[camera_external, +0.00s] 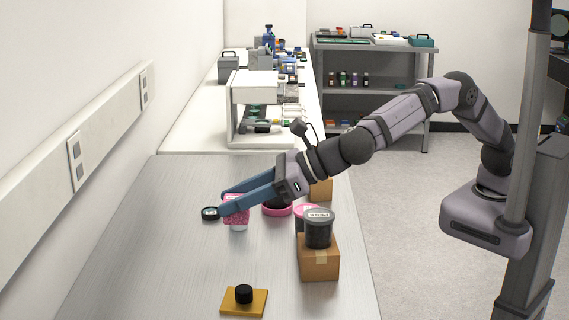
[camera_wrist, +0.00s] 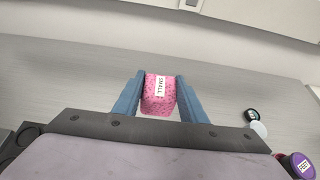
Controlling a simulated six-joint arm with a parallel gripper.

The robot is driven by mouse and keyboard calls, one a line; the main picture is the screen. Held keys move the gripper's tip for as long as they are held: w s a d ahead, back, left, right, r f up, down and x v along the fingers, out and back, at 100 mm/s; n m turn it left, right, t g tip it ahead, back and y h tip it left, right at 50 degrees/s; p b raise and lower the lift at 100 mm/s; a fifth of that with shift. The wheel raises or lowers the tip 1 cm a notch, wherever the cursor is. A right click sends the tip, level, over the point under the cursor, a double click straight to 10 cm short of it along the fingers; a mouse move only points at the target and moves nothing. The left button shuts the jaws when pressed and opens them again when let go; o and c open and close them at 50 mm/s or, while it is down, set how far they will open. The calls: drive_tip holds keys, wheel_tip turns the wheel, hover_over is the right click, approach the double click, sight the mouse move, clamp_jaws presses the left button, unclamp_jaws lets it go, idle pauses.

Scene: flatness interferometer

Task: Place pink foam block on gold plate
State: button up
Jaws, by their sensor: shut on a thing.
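The pink foam block (camera_external: 237,219) is speckled and held between the blue fingers of my gripper (camera_external: 235,205) over the left half of the metal table. In the wrist view the block (camera_wrist: 159,96), with a white label reading "SMALL", sits between both fingertips of my gripper (camera_wrist: 160,92), which is shut on it. I cannot tell how far its underside is from the table. The gold plate (camera_external: 233,304) lies flat near the table's front edge, with a black cylindrical knob (camera_external: 244,294) on it. The plate does not show in the wrist view.
A cardboard box (camera_external: 318,262) with a black labelled jar (camera_external: 318,230) on top stands right of the block. A small dark disc (camera_external: 210,213) lies just left of the block. The table (camera_external: 160,260) is clear at front left.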

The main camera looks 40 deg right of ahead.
sight(240, 225)
drive_tip(key=shift+s+a+f, duration=0.1)
drive_tip(key=shift+s+a, duration=0.05)
drive_tip(key=shift+s, duration=0.35)
drive_tip(key=shift+s+a, duration=0.15)
drive_tip(key=shift+s, duration=0.3)
wheel_tip(240, 225, down, 5)
drive_tip(key=shift+r, duration=0.1)
drive_tip(key=shift+w+f+p, duration=0.1)
drive_tip(key=shift+f+p, duration=0.4)
drive_tip(key=shift+f, duration=4.6)
drive_tip(key=shift+f, duration=0.15)
drive_tip(key=o, duration=1.2)
